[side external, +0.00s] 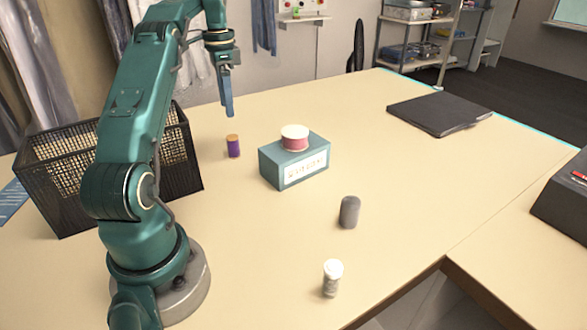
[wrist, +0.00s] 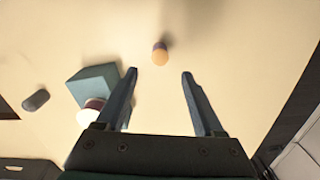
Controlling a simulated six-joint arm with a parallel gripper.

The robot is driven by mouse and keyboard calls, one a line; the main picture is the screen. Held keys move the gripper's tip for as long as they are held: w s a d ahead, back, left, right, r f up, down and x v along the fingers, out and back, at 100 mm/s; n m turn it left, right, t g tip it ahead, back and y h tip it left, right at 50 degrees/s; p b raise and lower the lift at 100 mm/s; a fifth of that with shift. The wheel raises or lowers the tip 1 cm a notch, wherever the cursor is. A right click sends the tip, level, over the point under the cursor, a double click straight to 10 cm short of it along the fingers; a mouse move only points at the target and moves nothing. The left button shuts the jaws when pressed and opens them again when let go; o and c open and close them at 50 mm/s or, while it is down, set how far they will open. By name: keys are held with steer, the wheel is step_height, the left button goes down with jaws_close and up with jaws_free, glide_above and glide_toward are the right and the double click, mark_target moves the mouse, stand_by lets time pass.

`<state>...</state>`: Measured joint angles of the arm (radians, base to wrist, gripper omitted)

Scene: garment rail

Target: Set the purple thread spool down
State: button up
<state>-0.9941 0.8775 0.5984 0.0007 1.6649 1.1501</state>
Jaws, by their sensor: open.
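The purple thread spool (side external: 233,147) stands upright on the table, between the black mesh basket and the teal box. In the wrist view the spool (wrist: 160,54) is seen from above, with its orange-tan top, ahead of the fingertips and apart from them. My gripper (side external: 228,108) is above the table, clear of the spool. In the wrist view its two fingers (wrist: 159,74) are spread wide with nothing between them.
A teal labelled box (side external: 285,170) bears a pink spool with a white top (side external: 295,138). A mesh basket (side external: 185,165), a grey cylinder (side external: 349,212), a white-capped jar (side external: 332,279) and a dark folder (side external: 440,112) are on the table. The table's right side is mostly clear.

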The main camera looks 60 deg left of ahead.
steer(key=w+d+r+t, duration=0.1)
steer(key=d+r, duration=0.2)
steer(key=d, duration=0.3)
steer(key=w+d+r+y, duration=0.1)
steer(key=d+r, duration=0.1)
steer(key=d, duration=0.4)
steer(key=w+d+r+t, duration=0.1)
steer(key=d+r, duration=0.2)
steer(key=d, duration=0.3)
steer(key=s+d+f+n+t, duration=0.1)
steer(key=s+d+f, duration=0.1)
steer(key=s+d, duration=0.3)
steer(key=s+d+f+t+h, duration=0.1)
steer(key=s+d+f+t, duration=0.1)
steer(key=s+d, duration=0.4)
steer(key=d+f, duration=0.1)
steer(key=d, duration=0.3)
steer(key=shift+s+d+f+n+t, duration=0.15)
steer(key=shift+d+n+t, duration=0.15)
steer(key=shift+d+n, duration=0.1)
